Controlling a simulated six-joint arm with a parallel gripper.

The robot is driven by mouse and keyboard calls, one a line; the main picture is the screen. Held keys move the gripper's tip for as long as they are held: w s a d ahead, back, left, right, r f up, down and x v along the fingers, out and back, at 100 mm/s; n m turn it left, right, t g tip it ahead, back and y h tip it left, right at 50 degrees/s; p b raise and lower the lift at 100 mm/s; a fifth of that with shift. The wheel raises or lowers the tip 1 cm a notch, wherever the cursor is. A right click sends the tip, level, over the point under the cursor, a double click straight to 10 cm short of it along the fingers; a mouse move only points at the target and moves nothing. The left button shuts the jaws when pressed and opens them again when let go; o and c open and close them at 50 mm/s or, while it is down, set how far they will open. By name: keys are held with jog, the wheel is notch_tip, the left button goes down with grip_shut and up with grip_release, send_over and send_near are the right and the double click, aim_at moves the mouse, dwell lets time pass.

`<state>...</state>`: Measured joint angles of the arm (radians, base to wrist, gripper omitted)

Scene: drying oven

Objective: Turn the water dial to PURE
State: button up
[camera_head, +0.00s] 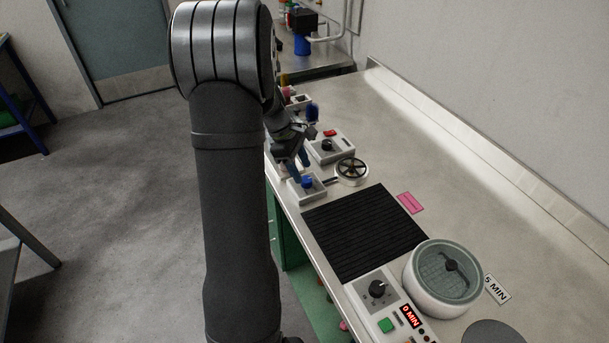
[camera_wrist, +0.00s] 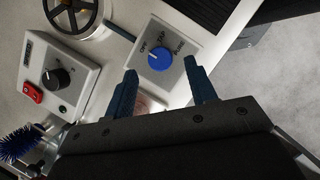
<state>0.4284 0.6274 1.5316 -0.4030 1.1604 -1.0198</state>
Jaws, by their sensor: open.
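The water dial (camera_wrist: 160,60) is a round blue knob on a light grey box, with OFF, TAP and PURE printed around it in the wrist view. A short white mark on the knob appears to point toward the OFF side. The dial (camera_head: 307,182) also shows in the head view, near the bench's left edge. My gripper (camera_head: 299,167) is above and just behind the dial box in the head view. In the wrist view its two dark blue fingers are spread, one toward each side of the dial, with nothing between them. Contact with the knob cannot be told.
A box with a black knob and red switch (camera_wrist: 33,92) stands beside the dial box. A handwheel (camera_head: 351,170) is close by. A blue brush (camera_wrist: 22,142) is at lower left.

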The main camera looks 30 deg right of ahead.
aim_at(306, 178)
jog(key=shift+x, duration=1.7)
jog(key=c, duration=1)
jog(key=shift+o, duration=0.2)
